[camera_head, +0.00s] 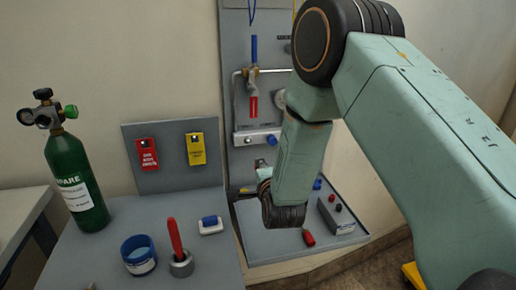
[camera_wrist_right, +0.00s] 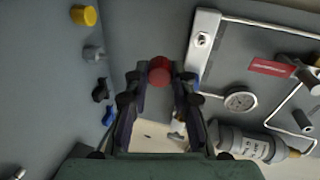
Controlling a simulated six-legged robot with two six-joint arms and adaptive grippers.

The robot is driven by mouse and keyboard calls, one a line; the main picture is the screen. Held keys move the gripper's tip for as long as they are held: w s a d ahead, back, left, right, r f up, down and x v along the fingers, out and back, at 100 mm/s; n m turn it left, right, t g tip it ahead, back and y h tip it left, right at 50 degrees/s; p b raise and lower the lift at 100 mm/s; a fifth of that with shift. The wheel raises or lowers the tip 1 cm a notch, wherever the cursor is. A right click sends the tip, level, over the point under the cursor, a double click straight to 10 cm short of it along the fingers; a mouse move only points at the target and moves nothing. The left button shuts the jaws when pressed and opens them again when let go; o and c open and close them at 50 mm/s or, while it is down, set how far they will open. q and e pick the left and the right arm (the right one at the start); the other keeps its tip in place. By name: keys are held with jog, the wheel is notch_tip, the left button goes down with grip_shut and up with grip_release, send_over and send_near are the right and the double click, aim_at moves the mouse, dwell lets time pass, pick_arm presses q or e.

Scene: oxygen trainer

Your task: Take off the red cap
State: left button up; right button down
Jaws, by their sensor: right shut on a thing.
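In the right wrist view the red cap (camera_wrist_right: 159,66) is a round, dark red piece at the top of the gap between my fingers. My right gripper (camera_wrist_right: 160,80) is shut on it, with one black finger on each side. What the cap sits on is hidden behind it. In the head view my right arm reaches down in front of the grey panel and covers this spot, so the cap cannot be made out there. My left gripper is in neither view.
A green cylinder (camera_head: 75,180), a blue-rimmed cup (camera_head: 139,262) and a red-handled tool (camera_head: 176,245) stand on the left table. A grey box (camera_head: 336,214) and a small red piece (camera_head: 308,238) are on the lower shelf. A gauge (camera_wrist_right: 240,100) is right of the gripper.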

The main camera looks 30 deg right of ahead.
jog(key=s+a+f+n+g+y+p, duration=0.1)
jog(key=s+n+y+p, duration=0.1)
jog(key=p, duration=0.4)
jog(key=s+f+n+g+y+p, duration=0.1)
jog(key=s+f+n+y+p, duration=0.1)
jog(key=s+n+p, duration=0.2)
jog(key=s+a+f+n+g+y+p, duration=0.1)
jog(key=s+f+n+g+y+p, duration=0.1)
jog(key=n+p, duration=0.5)
jog(key=shift+s+a+f+p, duration=0.1)
jog(key=shift+s+a+p, duration=0.35)
jog(key=shift+p, duration=0.65)
jog(key=shift+w+a+f+n+y, duration=0.15)
jog(key=shift+n+y, duration=0.35)
jog(key=shift+n, duration=0.7)
jog(key=shift+a+f+n+g, duration=0.25)
jog(key=shift+a+n+g, duration=0.15)
jog(key=shift+n, duration=0.5)
jog(key=shift+s+a+f+n+y, duration=0.15)
jog(key=shift+s+n+y, duration=0.15)
jog(key=shift+n, duration=0.3)
jog(key=shift+w+n, duration=0.1)
jog(key=shift+n, duration=0.2)
jog(key=shift+b, duration=0.3)
jog(key=shift+f, duration=0.15)
